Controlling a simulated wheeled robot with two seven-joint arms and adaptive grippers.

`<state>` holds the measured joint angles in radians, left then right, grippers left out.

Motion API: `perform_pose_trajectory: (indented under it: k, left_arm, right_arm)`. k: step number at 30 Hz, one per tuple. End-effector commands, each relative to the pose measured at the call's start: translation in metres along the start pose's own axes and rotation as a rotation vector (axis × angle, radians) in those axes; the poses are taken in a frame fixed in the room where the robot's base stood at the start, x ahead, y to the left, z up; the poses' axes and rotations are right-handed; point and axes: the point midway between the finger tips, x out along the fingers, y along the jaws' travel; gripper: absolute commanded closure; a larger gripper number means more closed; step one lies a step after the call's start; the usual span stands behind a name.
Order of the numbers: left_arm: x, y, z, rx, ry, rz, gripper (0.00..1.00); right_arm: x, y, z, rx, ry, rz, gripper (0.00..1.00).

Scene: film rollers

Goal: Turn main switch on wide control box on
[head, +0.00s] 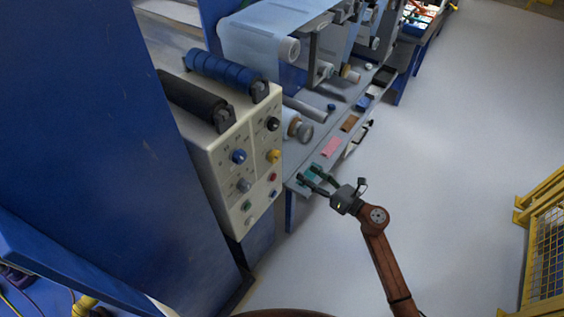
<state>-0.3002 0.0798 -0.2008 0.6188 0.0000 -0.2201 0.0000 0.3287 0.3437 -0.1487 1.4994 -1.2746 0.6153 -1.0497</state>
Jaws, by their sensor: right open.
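The cream control box (208,158) stands left of the middle in the head view. Its front panel carries a blue knob (239,156), a black knob (273,124), a yellow knob (273,156), a grey knob (244,185) and several small green and red buttons. I cannot tell which control is the main switch, as the labels are too small to read. My right gripper (308,176) is open and empty, to the right of the panel and apart from it in the picture. My left gripper is not in view.
A blue roller (222,70) and a black roller (190,97) lie above the box. A grey shelf (318,153) with coloured pieces runs back behind my right gripper. A large blue panel (85,130) fills the left. Open floor and a yellow fence (545,250) are at right.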

Motion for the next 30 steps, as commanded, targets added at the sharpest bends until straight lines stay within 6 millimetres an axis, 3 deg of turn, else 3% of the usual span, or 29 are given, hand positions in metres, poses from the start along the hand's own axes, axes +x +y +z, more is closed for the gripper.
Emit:
perform_pose_trajectory:
  k: [3,6,21,30]
  left_arm:
    - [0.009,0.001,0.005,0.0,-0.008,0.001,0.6]
    - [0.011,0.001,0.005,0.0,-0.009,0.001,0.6]
    - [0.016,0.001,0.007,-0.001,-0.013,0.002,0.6]
    - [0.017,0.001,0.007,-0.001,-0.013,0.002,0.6]
  right_arm:
    - [0.013,0.036,0.017,-0.255,0.033,0.083,0.46]
    - [0.02,0.049,0.022,-0.347,0.046,0.109,0.46]
    - [0.087,0.056,0.02,-0.356,0.046,0.109,0.46]
    - [0.095,0.058,0.019,-0.357,0.047,0.109,0.46]
